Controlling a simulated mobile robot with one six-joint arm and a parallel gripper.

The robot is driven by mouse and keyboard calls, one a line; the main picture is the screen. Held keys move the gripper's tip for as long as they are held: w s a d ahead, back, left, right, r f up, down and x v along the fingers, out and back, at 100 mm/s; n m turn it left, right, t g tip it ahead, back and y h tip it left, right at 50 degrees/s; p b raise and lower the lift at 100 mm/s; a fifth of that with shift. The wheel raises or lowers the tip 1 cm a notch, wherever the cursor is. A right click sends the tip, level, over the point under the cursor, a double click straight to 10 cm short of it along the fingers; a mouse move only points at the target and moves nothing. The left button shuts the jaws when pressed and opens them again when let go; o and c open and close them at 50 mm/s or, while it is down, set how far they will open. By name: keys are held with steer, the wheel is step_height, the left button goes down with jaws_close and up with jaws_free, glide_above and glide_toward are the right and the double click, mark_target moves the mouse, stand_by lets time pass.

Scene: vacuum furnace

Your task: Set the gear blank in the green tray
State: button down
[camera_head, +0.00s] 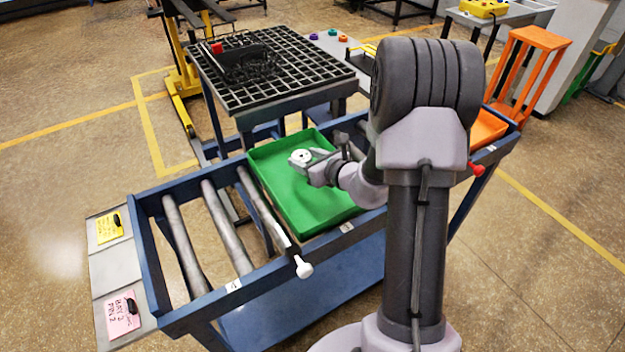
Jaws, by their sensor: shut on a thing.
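The green tray (321,207) lies on the blue roller cart, between its rollers and my arm. My gripper (305,163) reaches over the tray from the right, near the tray's middle. It is shut on the gear blank (299,157), a small pale disc with a dark centre hole. I cannot tell whether the gear blank touches the tray floor or hangs a little above it. My arm hides the tray's right side.
The blue roller cart (183,320) has bare rollers (226,228) left of the tray. A black grid table (290,88) with a dark basket stands behind. An orange tray (486,128) is right of my arm. An orange step stand (540,40) stands at the back right.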

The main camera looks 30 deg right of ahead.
steer(key=shift+f+b, duration=1.15)
steer(key=shift+f, duration=1.6)
steer(key=c, duration=0.6)
jaws_free()
steer(key=shift+r, duration=0.15)
